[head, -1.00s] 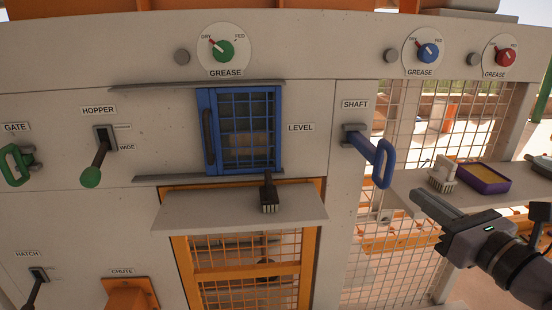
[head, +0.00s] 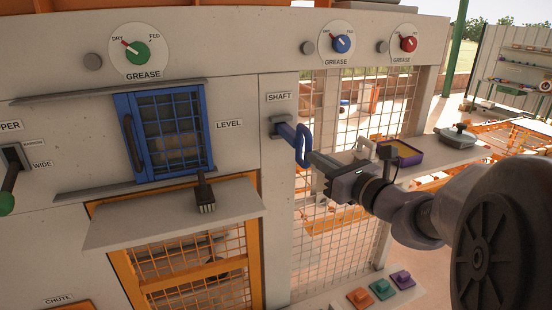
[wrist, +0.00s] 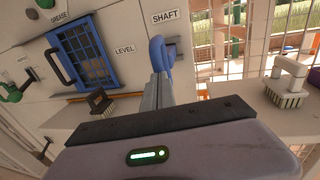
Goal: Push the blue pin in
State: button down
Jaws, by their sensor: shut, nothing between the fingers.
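The blue pin (head: 286,131) sticks out of the pale panel under the SHAFT label, with a blue loop handle (head: 303,146) at its outer end. The handle also shows in the wrist view (wrist: 158,52), straight beyond my fingertips. My gripper (head: 312,157) is shut and empty, its fingers pointing at the handle from the right. In the wrist view the closed fingers (wrist: 157,78) overlap the handle's lower end. The tips are at or very near the handle; I cannot tell whether they touch. The fingers hide part of the handle in the wrist view.
A blue mesh door (head: 165,130) and a shelf with a dark brush (head: 205,197) are left of the pin. A mesh panel stands behind my gripper. A side shelf holds a white-handled brush (wrist: 287,80) and a purple tray (head: 407,154). Coloured blocks (head: 381,288) sit below.

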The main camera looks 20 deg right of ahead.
aim_at(303, 145)
jog(key=x, duration=0.3)
jog(key=d+x, duration=0.1)
jog(key=x, duration=0.5)
jog(key=shift+w+d+f, duration=0.1)
jog(key=shift+w+d, duration=0.2)
jog(key=shift+w, duration=0.3)
jog(key=shift+d, duration=0.1)
